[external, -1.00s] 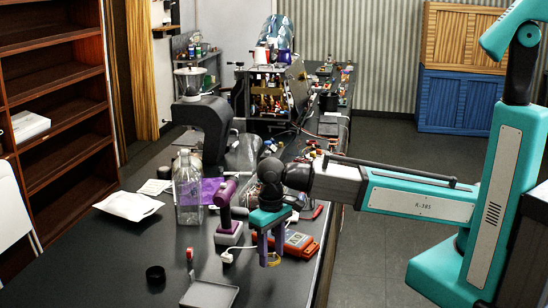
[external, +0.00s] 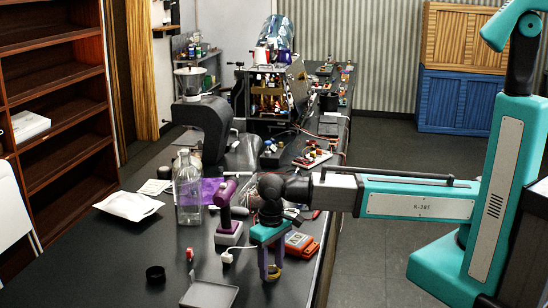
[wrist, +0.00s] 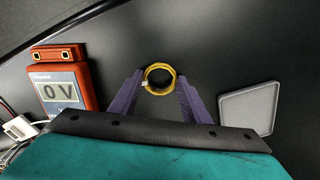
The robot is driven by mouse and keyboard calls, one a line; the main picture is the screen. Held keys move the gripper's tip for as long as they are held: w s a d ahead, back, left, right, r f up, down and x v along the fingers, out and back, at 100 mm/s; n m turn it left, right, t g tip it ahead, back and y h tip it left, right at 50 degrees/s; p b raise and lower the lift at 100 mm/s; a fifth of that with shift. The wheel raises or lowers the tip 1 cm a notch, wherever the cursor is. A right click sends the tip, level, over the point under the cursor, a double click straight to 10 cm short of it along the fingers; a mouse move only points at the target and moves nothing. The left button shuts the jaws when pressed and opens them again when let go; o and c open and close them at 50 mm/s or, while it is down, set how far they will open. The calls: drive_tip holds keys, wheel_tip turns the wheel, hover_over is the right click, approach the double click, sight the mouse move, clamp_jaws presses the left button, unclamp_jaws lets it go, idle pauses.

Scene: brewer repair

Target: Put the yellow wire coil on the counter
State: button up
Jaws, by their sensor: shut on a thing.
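The yellow wire coil (wrist: 160,79) is a small ring between the purple fingertips of my gripper (wrist: 155,92) in the wrist view. My gripper is shut on it. In the external view my gripper (external: 270,272) points down over the black counter (external: 120,250), close to its right front edge. The coil (external: 274,272) shows there as a small yellow spot at the fingertips. I cannot tell whether the coil touches the counter.
An orange multimeter (wrist: 62,85) lies left of my gripper in the wrist view. A grey tray (wrist: 248,108) lies to the right. A purple drill (external: 228,213), a clear bottle (external: 187,190) and a black round cap (external: 155,274) stand on the counter.

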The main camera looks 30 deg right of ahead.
sight(270, 271)
drive_tip(key=shift+f, duration=0.2)
idle(0.3)
drive_tip(key=o, duration=1)
drive_tip(key=shift+f+b, duration=0.1)
drive_tip(key=shift+b, duration=0.25)
drive_tip(key=r+p, duration=0.1)
drive_tip(key=r, duration=0.1)
drive_tip(key=r+p, duration=0.3)
drive_tip(key=r, duration=0.1)
drive_tip(key=shift+a+p, duration=0.25)
drive_tip(key=shift+p, duration=0.05)
drive_tip(key=shift+r+p, duration=1.75)
drive_tip(key=shift+r, duration=2.25)
drive_tip(key=shift+o, duration=0.6)
